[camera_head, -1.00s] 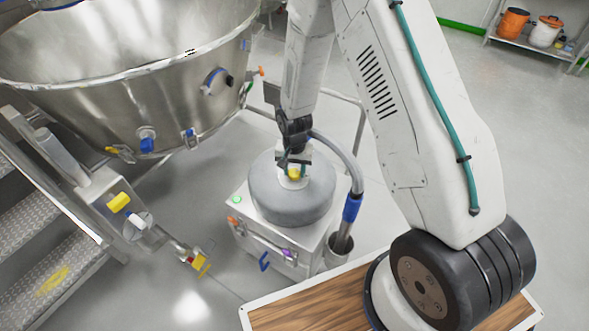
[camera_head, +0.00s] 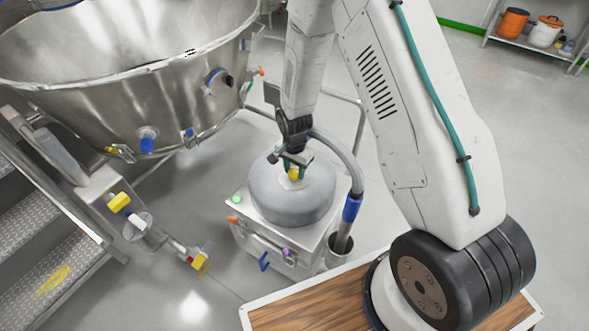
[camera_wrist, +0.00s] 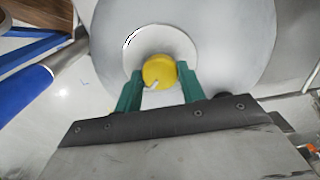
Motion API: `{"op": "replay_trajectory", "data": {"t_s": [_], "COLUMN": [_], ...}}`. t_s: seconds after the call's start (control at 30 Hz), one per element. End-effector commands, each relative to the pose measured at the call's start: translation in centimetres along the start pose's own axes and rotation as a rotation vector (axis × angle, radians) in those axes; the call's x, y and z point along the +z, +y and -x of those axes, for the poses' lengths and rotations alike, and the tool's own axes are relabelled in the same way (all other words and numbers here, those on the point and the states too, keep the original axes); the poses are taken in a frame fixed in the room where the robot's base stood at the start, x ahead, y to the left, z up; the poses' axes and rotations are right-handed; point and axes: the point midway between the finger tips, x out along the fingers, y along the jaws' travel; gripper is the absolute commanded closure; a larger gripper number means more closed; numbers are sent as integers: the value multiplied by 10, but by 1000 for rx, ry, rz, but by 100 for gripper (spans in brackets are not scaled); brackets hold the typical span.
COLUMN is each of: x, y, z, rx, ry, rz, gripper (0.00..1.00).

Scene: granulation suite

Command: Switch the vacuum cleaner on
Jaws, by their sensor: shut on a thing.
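The vacuum cleaner (camera_head: 290,205) is a grey rounded drum on a boxy metal base, in the middle of the head view. A yellow knob (camera_wrist: 159,71) with a pale pointer mark sits on a white round plate (camera_wrist: 150,42) on top of the drum. The knob also shows in the head view (camera_head: 293,174). My gripper (camera_wrist: 160,80) has its green fingers on either side of the knob and is shut on it. The fingers hide the knob's sides. The wrist view shows the pointer mark slanting toward the lower left.
A grey hose with a blue cuff (camera_head: 351,208) runs down at the vacuum's right. A wooden board (camera_head: 320,305) lies in front. Open floor lies at the right.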

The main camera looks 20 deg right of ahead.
Motion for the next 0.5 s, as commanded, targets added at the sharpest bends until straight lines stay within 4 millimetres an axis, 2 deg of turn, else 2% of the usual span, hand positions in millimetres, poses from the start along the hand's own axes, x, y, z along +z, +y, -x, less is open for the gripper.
{"op": "replay_trajectory", "data": {"t_s": [0.2, 0.23, 0.3, 0.5], "x": [0, 0, 0, 0], "y": [0, 0, 0, 0], "z": [0, 0, 0, 0], "rx": [-1, -1, -1, -1], "ry": [0, 0, 0, 0], "rz": [-1, -1, -1, 0], "gripper": [83, 52, 39, 39]}}
